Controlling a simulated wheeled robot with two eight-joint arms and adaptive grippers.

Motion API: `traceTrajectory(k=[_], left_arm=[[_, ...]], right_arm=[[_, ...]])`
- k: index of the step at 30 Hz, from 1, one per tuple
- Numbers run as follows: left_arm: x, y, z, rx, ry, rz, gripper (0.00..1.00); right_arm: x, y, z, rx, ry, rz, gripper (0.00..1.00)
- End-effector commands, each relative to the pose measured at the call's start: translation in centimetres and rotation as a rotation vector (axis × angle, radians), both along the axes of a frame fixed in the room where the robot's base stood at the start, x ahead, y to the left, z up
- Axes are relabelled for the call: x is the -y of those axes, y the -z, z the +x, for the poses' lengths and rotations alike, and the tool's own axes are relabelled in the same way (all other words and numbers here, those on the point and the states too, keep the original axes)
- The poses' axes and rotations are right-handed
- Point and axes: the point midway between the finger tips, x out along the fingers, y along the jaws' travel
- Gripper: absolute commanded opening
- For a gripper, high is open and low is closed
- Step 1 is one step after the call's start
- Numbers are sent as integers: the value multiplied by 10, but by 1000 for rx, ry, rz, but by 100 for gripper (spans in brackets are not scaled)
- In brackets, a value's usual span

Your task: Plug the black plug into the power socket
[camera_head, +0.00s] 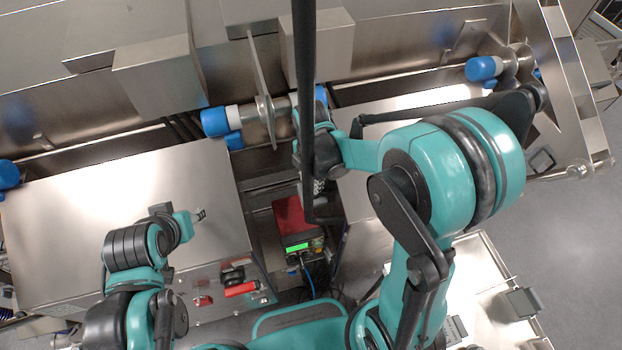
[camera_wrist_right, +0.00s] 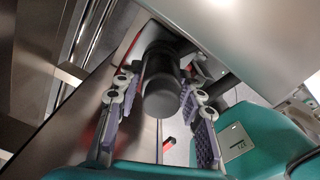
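In the right wrist view, a black round plug-like body (camera_wrist_right: 162,98) sits between the two fingers of my right gripper (camera_wrist_right: 158,90), its blunt end facing the camera. The fingers flank it closely, and contact on both sides is unclear. In the head view my right gripper (camera_head: 318,185) points down above the gap between the metal tables, and a dark arm link partly hides it. My left gripper (camera_head: 198,214) is small over the left table, its fingers too unclear to read. I cannot make out the power socket for certain.
A red device (camera_head: 291,215) with a green display stands in the gap below my right gripper. The left table's front panel carries a black fitting (camera_head: 232,275) and a red part (camera_head: 241,289). Blue-capped rollers (camera_head: 214,121) line the conveyor behind. The left tabletop (camera_head: 80,210) is largely clear.

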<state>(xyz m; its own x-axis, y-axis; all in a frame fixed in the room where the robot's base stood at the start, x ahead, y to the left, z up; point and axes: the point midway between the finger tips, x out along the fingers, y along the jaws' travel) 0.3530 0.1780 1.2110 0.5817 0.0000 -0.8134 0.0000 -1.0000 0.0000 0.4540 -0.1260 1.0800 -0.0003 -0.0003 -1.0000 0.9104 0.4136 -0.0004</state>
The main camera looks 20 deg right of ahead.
Motion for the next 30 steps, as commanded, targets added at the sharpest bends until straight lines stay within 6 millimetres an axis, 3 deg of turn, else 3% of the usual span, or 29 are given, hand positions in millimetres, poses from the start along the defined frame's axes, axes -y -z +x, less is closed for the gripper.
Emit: traceTrajectory(k=[13, 24, 30], left_arm=[[0, 0, 0, 0, 0, 0, 40], [0, 0, 0, 0, 0, 0, 40], [0, 0, 0, 0, 0, 0, 40]], right_arm=[[0, -8, 0, 0, 0, 0, 53], [0, -82, 0, 0, 0, 0, 53], [0, -111, 0, 0, 0, 0, 53]])
